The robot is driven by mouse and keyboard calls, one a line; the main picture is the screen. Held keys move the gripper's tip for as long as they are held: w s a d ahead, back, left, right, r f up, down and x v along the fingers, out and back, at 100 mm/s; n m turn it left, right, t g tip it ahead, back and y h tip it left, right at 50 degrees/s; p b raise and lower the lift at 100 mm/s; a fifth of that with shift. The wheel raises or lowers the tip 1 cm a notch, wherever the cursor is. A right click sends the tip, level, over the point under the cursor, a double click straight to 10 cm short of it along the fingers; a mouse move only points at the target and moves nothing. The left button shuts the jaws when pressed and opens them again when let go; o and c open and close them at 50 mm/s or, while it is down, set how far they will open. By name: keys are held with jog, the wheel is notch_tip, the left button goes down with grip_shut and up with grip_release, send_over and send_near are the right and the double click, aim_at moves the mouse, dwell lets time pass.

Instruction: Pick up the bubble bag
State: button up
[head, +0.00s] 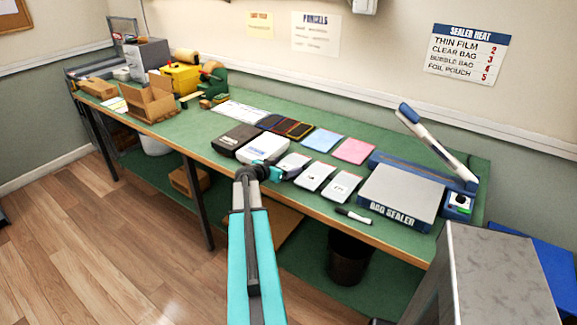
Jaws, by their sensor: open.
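My gripper (278,172) is at the end of my teal arm, over the front of the green bench, just left of three flat pale pouches. Its fingers are small and dark here, and it appears empty. The pale pouches lie in a row: the left one (293,163), the middle one (315,176) and the right one (342,186). Behind them lie a flat blue piece (322,140) and a flat pink piece (354,151). I cannot tell from this view which of these is the bubble bag.
A bag sealer (402,195) with a raised lever stands at the right. A black marker (353,215) lies before it. A white box (263,149) and a black box (236,139) stand left of the pouches. A cardboard box (152,103) is farther left.

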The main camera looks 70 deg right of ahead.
jog(key=shift+c, duration=0.4)
jog(key=c, duration=0.9)
jog(key=shift+r, duration=0.2)
jog(key=shift+a+r+b, duration=0.1)
jog(key=shift+r+b, duration=0.9)
jog(key=shift+r, duration=0.6)
jog(key=s+a+b, duration=0.1)
jog(key=a, duration=0.2)
jog(key=s+a+b, duration=0.1)
jog(key=a, duration=0.2)
jog(key=s+a+b, duration=0.1)
jog(key=s+a, duration=0.1)
jog(key=a, duration=0.2)
jog(key=shift+s+r, duration=0.1)
jog(key=shift+r, duration=0.3)
jog(key=shift+r+p, duration=0.25)
jog(key=shift+p, duration=0.1)
jog(key=a+p, duration=0.1)
jog(key=p, duration=0.2)
jog(key=s+a+p, duration=0.1)
jog(key=p, duration=0.3)
jog(key=shift+a+r, duration=0.15)
jog(key=shift+r, duration=0.05)
jog(key=shift+a+p, duration=0.1)
jog(key=shift+p, duration=0.65)
jog(key=p, duration=0.2)
jog(key=a+p, duration=0.1)
jog(key=p, duration=0.2)
jog(key=shift+s, duration=0.25)
